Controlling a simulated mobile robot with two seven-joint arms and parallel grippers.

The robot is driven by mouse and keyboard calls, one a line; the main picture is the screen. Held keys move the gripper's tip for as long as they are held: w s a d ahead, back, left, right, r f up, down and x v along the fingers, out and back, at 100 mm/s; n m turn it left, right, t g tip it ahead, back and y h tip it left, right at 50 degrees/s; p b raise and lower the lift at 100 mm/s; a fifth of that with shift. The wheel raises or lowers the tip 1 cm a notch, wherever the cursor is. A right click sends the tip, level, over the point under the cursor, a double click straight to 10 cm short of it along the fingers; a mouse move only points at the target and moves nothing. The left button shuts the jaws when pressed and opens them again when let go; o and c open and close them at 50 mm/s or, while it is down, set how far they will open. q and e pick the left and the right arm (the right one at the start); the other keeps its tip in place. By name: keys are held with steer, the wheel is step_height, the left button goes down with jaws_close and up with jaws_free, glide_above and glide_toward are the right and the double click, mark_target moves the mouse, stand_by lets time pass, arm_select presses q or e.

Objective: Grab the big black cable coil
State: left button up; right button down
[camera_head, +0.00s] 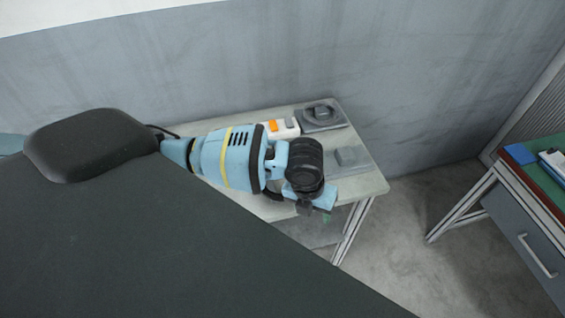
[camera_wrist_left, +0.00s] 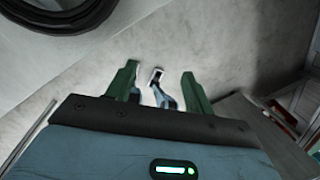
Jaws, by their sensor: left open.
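A black cable coil (camera_wrist_left: 65,18) shows in the upper left of the left wrist view, cut off by the frame edge. It lies on the pale table surface, close to the table's edge. My left gripper (camera_head: 318,212) is by the front right part of the table in the head view, pointing down. In the left wrist view its green fingers (camera_wrist_left: 159,74) are apart, with no coil between them. The coil is up and left of the fingers, apart from them. My arm covers part of the table in the head view, and I cannot clearly pick out the coil there. My right gripper is not in view.
The pale table (camera_head: 368,184) stands against a grey wall. On it are a grey piece with a round top (camera_head: 322,114), a flat grey piece (camera_head: 350,157) and a white-and-orange item (camera_head: 284,126). A second table (camera_head: 520,222) stands right, across open floor.

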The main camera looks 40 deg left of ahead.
arm_select(q)
steer(key=w+a+r+m, duration=0.1)
steer(key=w+a, duration=0.1)
steer(key=w+a+r+m+y, duration=0.1)
steer(key=a, duration=0.2)
steer(key=w+a+r+m, duration=0.1)
steer(key=w+a+r, duration=0.1)
steer(key=shift+w+a, duration=0.2)
steer(key=shift+w, duration=0.1)
steer(key=shift+w+f, duration=0.2)
steer(key=shift+f, duration=1.1)
steer(key=shift+w+f, duration=0.15)
steer(key=shift+f, duration=1.15)
steer(key=shift+w+f, duration=0.2)
steer(key=shift+f, duration=1.1)
steer(key=shift+c, duration=0.2)
jaws_close()
steer(key=shift+r, duration=0.1)
steer(key=shift+r, duration=0.4)
steer(key=r, duration=0.2)
steer(key=shift+s+d+r, duration=0.25)
steer(key=shift+d+r, duration=0.1)
steer(key=shift+d, duration=0.05)
steer(key=s+d+r, duration=0.1)
steer(key=s+d, duration=0.9)
steer(key=d, duration=0.1)
steer(key=shift+r, duration=0.2)
